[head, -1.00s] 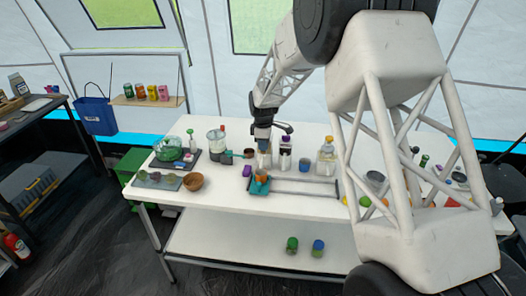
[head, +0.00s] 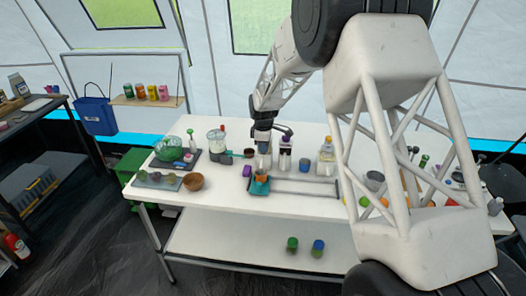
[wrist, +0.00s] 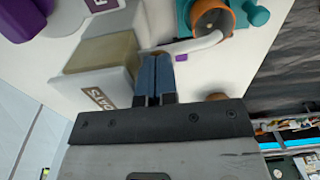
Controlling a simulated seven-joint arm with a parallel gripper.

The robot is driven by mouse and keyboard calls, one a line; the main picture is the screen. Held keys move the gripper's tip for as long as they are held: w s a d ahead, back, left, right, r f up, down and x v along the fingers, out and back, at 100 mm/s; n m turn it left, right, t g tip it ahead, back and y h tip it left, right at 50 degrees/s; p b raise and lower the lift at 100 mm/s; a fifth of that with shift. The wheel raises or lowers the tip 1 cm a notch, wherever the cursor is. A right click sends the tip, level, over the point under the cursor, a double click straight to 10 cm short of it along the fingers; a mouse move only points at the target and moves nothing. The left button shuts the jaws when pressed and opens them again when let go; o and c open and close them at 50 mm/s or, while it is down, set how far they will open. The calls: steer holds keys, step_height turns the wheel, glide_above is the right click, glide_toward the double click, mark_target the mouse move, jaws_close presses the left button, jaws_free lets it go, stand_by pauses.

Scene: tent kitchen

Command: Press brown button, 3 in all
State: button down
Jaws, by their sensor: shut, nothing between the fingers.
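My gripper (wrist: 158,80) is shut and empty, its blue fingers together and pointing down. In the head view it (head: 263,142) is over the leftmost of three dispensers. That dispenser (wrist: 105,65) has a clear body, a lettered label and a white curved spout (wrist: 195,44). A small brown patch, likely its brown button (wrist: 151,52), shows at the fingertips. The fingers hide most of it, so I cannot tell whether it is pressed down. An orange cup (wrist: 212,17) stands at the spout's end, on a teal carriage (wrist: 257,15); the cup also shows in the head view (head: 247,171).
A purple-topped dispenser (head: 285,152) and a yellow one (head: 326,158) stand to the right. A rail (head: 305,193) runs along the front. A wooden bowl (head: 193,183), a blender (head: 217,147) and a green bowl (head: 167,149) are to the left.

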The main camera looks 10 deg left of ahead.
steer(key=shift+r, duration=0.85)
steer(key=shift+f, duration=0.7)
stand_by(1.3)
steer(key=shift+r, duration=0.65)
steer(key=shift+f, duration=0.75)
stand_by(1.2)
steer(key=shift+r, duration=0.8)
steer(key=shift+r, duration=0.1)
steer(key=shift+r, duration=2.9)
